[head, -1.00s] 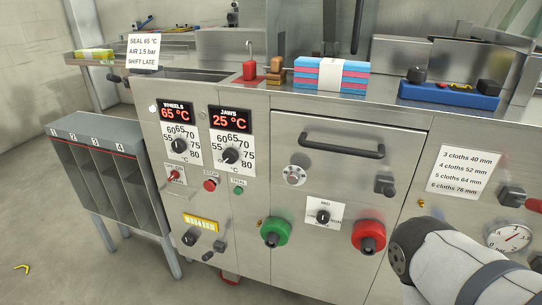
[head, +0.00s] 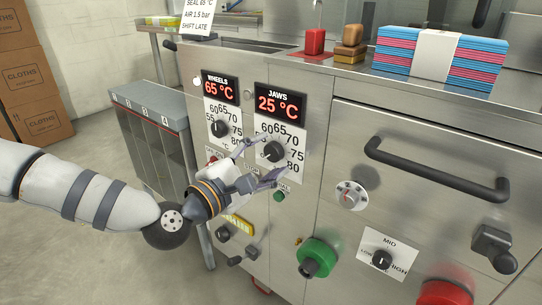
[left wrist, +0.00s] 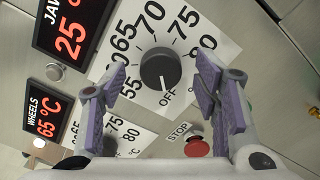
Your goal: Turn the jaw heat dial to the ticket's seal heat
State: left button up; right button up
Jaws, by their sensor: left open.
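The jaw heat dial (head: 274,151) is a black knob on a white scale plate. It also shows in the left wrist view (left wrist: 158,68), its pointer mark toward OFF. The JAWS display (head: 280,103) above it reads 25 °C. The ticket (head: 198,16) reads SEAL 65 °C, AIR 1.5 bar, SHIFT LATE; its top is cut off. My left gripper (head: 260,161) is open in front of the dial. In the left wrist view its two purple fingers stand on either side of the dial with gaps; contact is not seen. My right gripper is out of view.
The WHEELS dial (head: 220,128) is just left, its display reading 65 °C. A red STOP button (left wrist: 196,147) and a green button (head: 279,196) lie below the jaw dial. A green knob (head: 318,257) and drawer handle (head: 436,170) project to the right.

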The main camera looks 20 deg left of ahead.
pick_arm(q)
jog(key=shift+x, duration=0.75)
jog(key=c, duration=1.1)
jog(key=shift+c, duration=0.2)
